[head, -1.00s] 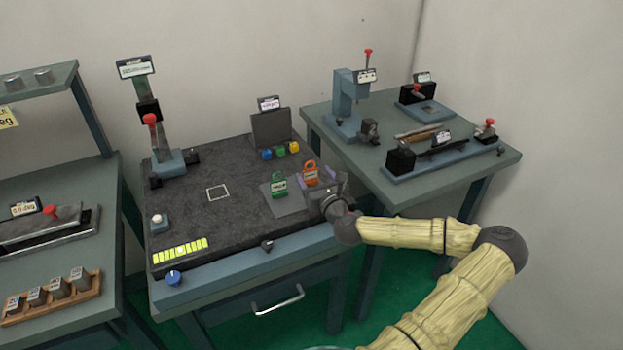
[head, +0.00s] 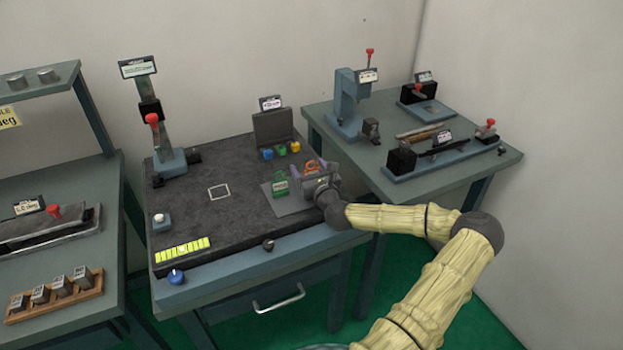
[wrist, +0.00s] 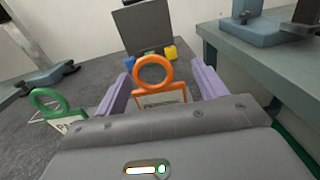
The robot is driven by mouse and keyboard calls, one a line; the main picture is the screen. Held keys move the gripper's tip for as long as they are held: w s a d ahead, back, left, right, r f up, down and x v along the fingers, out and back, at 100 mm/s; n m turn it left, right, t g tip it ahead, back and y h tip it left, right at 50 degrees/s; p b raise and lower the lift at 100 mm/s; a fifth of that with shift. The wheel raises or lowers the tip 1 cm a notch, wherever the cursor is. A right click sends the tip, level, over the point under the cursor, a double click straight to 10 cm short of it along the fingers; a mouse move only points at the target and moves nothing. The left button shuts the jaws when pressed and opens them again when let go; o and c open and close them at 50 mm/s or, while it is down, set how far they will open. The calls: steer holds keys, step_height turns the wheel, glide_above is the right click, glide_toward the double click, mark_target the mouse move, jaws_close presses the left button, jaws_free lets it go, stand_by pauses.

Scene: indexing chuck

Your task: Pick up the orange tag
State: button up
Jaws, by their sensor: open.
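The orange tag (wrist: 153,73), with a ring top and a pale label panel, stands upright in the wrist view between the two purple fingers of my gripper (wrist: 158,88). The fingers are open, with a gap on each side of the tag; its lower part is hidden by the gripper body. In the head view my gripper (head: 312,178) is at the right part of the dark bench top, and only the orange tag's top (head: 311,166) shows behind it. A green tag (head: 280,186) stands just left of my gripper; it also shows in the wrist view (wrist: 48,102).
The tags stand on a grey plate (head: 287,207) on the dark mat (head: 235,220). Blue, green and yellow pieces (head: 281,151) sit before a grey upright panel (head: 272,126) behind. A second table (head: 440,182) with fixtures stands at right. The mat's middle is mostly clear.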

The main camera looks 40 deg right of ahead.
steer(key=c, duration=1.1)
steer(key=shift+o, duration=0.2)
steer(key=shift+r, duration=0.1)
step_height(320, 180, up, 10)
stand_by(0.5)
